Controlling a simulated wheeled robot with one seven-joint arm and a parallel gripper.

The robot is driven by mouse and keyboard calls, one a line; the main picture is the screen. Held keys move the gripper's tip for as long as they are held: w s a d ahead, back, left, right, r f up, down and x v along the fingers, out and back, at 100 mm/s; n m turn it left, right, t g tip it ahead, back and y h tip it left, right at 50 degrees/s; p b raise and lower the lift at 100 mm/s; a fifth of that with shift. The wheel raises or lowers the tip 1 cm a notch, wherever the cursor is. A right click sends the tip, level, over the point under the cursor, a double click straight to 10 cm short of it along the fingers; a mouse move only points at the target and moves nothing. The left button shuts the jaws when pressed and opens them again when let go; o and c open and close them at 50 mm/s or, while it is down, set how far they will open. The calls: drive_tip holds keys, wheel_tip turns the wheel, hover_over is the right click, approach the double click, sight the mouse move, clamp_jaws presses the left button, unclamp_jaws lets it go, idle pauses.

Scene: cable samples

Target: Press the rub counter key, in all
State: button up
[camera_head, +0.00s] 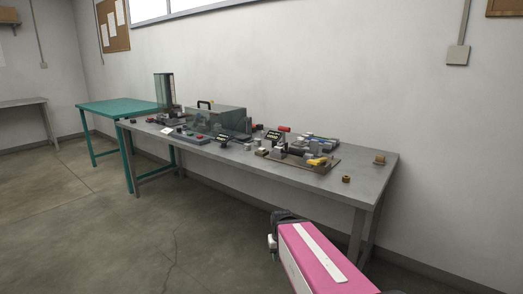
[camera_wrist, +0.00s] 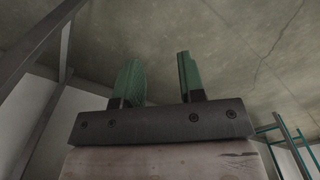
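The grey workbench (camera_head: 352,190) carries test gear. A low blue-grey panel with small coloured buttons (camera_head: 187,136) lies at its front left. Two small dark displays stand right of it, one near the front edge (camera_head: 223,140) and one farther right (camera_head: 273,134). Their lettering is too small to read, and I cannot tell which key is the rub counter key. My gripper (camera_wrist: 158,78) shows two green fingers standing apart with nothing between them. In the head view it hangs beside my pink arm, in front of the bench and away from the gear.
A clear-walled cover with a black handle (camera_head: 225,119) stands behind the panel. A brown board with small parts (camera_head: 318,167) lies to the right. A small brown ring (camera_head: 346,179) is near the front edge. A teal table (camera_head: 115,106) adjoins at left. Floor in front is clear.

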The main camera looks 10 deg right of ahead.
clamp_jaws()
idle(1.4)
